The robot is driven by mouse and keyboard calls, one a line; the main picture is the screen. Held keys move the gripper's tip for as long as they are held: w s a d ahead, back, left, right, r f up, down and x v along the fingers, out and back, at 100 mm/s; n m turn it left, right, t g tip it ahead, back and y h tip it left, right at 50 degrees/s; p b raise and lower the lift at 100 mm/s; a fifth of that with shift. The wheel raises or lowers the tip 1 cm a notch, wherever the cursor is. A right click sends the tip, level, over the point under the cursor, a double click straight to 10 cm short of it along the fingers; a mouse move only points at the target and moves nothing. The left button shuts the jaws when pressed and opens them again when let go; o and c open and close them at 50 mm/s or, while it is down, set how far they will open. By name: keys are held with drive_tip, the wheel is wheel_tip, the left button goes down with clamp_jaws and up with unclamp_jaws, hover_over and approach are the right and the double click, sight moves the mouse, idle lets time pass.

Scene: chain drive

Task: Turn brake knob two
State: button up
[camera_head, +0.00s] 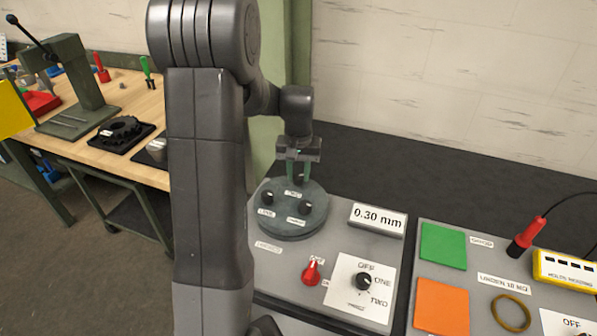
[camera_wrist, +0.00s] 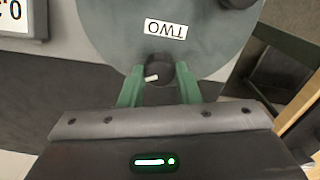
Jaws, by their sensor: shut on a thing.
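Brake knob two (camera_wrist: 160,72) is a small black knob with a light pointer mark, at the edge of the round grey-green brake disc (camera_wrist: 112,25). The label TWO (camera_wrist: 165,29) lies beside it, upside down in the wrist view. My gripper (camera_wrist: 158,88) has its green fingers on either side of the knob and is shut on it. In the head view my gripper (camera_head: 299,168) reaches down onto the far edge of the disc (camera_head: 288,225), and the fingers partly hide the knob. Two other black knobs, left (camera_head: 267,198) and right (camera_head: 305,207), sit nearer on the disc.
A display reading 0.30 mm (camera_head: 377,218) stands right of the disc. In front are a red knob (camera_head: 311,272) and a selector dial (camera_head: 362,281) marked OFF, ONE and TWO. Green (camera_head: 443,246) and orange (camera_head: 441,306) pads lie further right. A wooden workbench (camera_head: 130,95) stands at left.

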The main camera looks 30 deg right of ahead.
sight(298, 175)
drive_tip(key=o, duration=1)
drive_tip(key=shift+r, duration=0.15)
wheel_tip(298, 175, up, 14)
drive_tip(key=shift+f+b, duration=0.2)
drive_tip(key=shift+b, duration=0.25)
wheel_tip(298, 175, down, 14)
drive_tip(key=shift+r+p, duration=0.1)
drive_tip(key=shift+p, duration=0.35)
idle(0.3)
